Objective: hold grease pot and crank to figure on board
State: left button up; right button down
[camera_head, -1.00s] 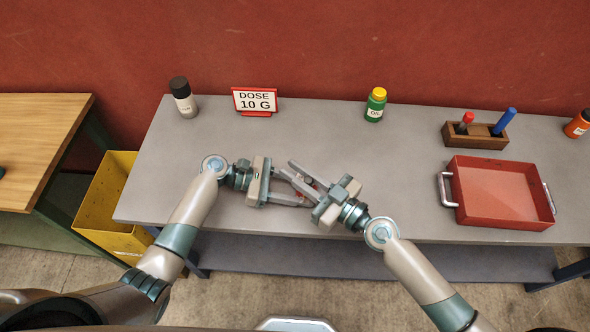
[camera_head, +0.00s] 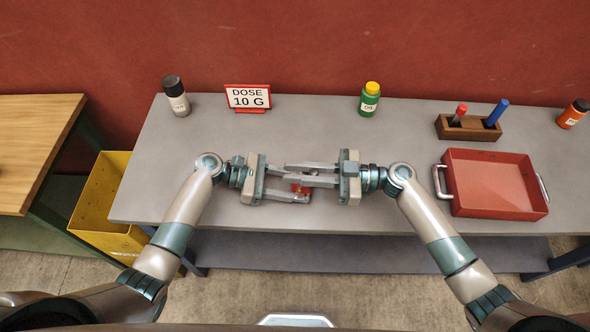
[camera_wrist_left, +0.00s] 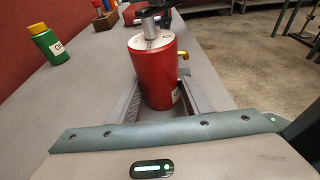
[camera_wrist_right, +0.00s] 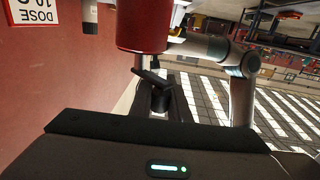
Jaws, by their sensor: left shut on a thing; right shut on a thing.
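The grease pot (camera_wrist_left: 155,78) is a red cylinder with a pale lid and a small brass spout (camera_wrist_left: 184,55). My left gripper (camera_head: 300,188) is shut around its body; only a little red shows between the fingers in the head view. The crank (camera_wrist_left: 152,20) stands on the lid, with a dark arm and knob. My right gripper (camera_head: 290,169) comes in from the right over the pot and is shut on the crank's dark handle (camera_wrist_right: 158,93), partly hidden by the fingers. The board (camera_head: 248,97) reads "DOSE 10 G".
A dark-capped bottle (camera_head: 176,96), a green bottle (camera_head: 369,99), a wooden holder (camera_head: 468,128) with red and blue items and an orange bottle (camera_head: 573,114) stand along the back. A red tray (camera_head: 495,184) lies at right. A yellow bin (camera_head: 100,203) stands left of the table.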

jog(key=n+g, duration=0.2)
jog(key=g, duration=0.1)
jog(key=d+n+g+h, duration=0.1)
jog(key=n+g, duration=0.1)
jog(key=g, duration=0.1)
jog(key=shift+g, duration=0.4)
pick_arm(q)
jog(key=shift+d, duration=0.1)
pick_arm(e)
jog(key=shift+d+f+n+g+h, duration=0.1)
jog(key=shift+d+n+g+h, duration=0.2)
jog(key=shift+n+g+h, duration=0.7)
jog(key=shift+d+n+g+h, duration=0.25)
jog(key=shift+n+g+h, duration=0.25)
jog(key=shift+n+g, duration=1)
jog(key=shift+g, duration=0.4)
jog(key=c, duration=1.7)
grip_release()
jog(key=shift+o, duration=0.2)
jog(key=shift+w+d, duration=0.1)
jog(key=v, duration=0.7)
jog(key=shift+d, duration=0.15)
jog(key=shift+w, duration=0.1)
